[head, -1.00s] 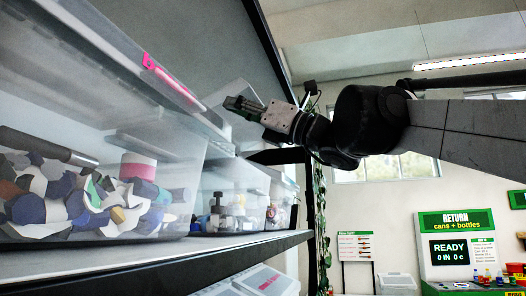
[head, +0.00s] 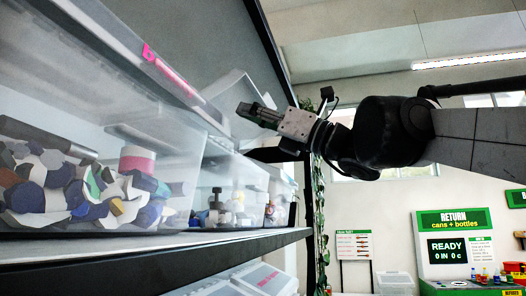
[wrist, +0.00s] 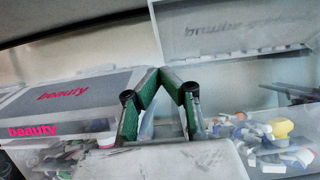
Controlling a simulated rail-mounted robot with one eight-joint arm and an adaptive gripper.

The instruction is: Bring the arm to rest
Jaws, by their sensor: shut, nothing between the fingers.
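My gripper (head: 256,113) is at the upper middle of the head view, held level in front of the shelf bins and pointing left toward them. It is shut and empty. In the wrist view its green-lined fingers (wrist: 160,75) meet at the tips. My arm comes in from the right of the head view. The gripper appears near the raised lid of a clear bin, but I cannot tell the exact gap.
A clear bin of mixed containers (head: 185,150) stands on a dark shelf (head: 150,262), with smaller bins beyond. A bin lid marked "beauty" (wrist: 75,90) shows in the wrist view. A green return machine (head: 455,218) stands at right. Open air lies below my arm.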

